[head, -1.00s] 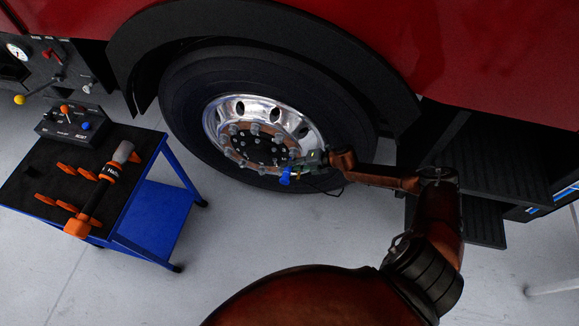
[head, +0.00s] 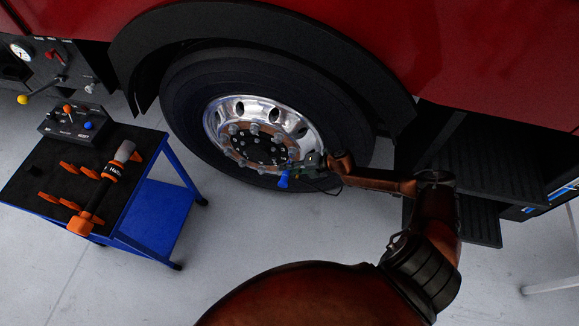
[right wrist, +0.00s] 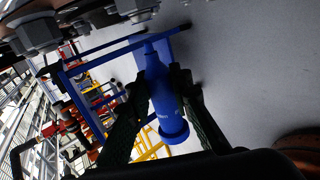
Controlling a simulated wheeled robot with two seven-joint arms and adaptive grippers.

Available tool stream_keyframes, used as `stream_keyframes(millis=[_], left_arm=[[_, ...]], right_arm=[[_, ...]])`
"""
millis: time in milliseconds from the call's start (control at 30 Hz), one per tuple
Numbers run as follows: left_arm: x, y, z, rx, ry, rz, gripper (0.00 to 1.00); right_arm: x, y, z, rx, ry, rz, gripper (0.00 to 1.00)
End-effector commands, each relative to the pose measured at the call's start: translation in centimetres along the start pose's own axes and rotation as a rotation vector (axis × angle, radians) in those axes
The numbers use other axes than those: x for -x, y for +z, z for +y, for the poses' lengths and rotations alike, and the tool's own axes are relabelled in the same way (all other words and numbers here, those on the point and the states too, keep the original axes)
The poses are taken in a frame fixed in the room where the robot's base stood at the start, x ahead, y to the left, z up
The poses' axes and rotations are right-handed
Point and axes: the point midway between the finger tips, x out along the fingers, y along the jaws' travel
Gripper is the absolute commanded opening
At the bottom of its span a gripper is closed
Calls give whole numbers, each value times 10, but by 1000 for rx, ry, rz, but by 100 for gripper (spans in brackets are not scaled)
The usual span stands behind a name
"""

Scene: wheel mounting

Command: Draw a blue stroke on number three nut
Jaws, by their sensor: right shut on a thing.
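The truck wheel (head: 270,85) has a shiny rim with a ring of grey nuts (head: 262,133) around a dark hub. Two large nuts (right wrist: 38,36) show close at the top left of the right wrist view. My right gripper (head: 300,164) is at the lower right of the nut ring. It is shut on a blue marker (right wrist: 158,88), which also shows in the head view (head: 283,181). In the wrist view the marker lies between the two dark fingers. I cannot tell whether its tip touches a nut. I cannot read any nut numbers. My left gripper is not in view.
A blue cart (head: 165,212) at the left has a black top with an orange and black tool (head: 101,190), orange holders and a control box (head: 75,124). The dark fender (head: 134,62) arches over the wheel. Black steps (head: 470,215) stand at the right. The floor before the wheel is clear.

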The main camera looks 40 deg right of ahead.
Motion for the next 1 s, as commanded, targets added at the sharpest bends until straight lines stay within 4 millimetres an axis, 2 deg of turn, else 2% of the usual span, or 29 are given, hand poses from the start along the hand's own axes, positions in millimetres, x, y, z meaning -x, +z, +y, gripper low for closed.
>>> stream_keyframes(millis=[500, 1000], left_arm=[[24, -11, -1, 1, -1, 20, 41], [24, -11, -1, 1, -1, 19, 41]], right_arm=[[1, -39, 2, 0, 2, 0, 0], [0, -40, 0, -1, 1, 1, 0]])
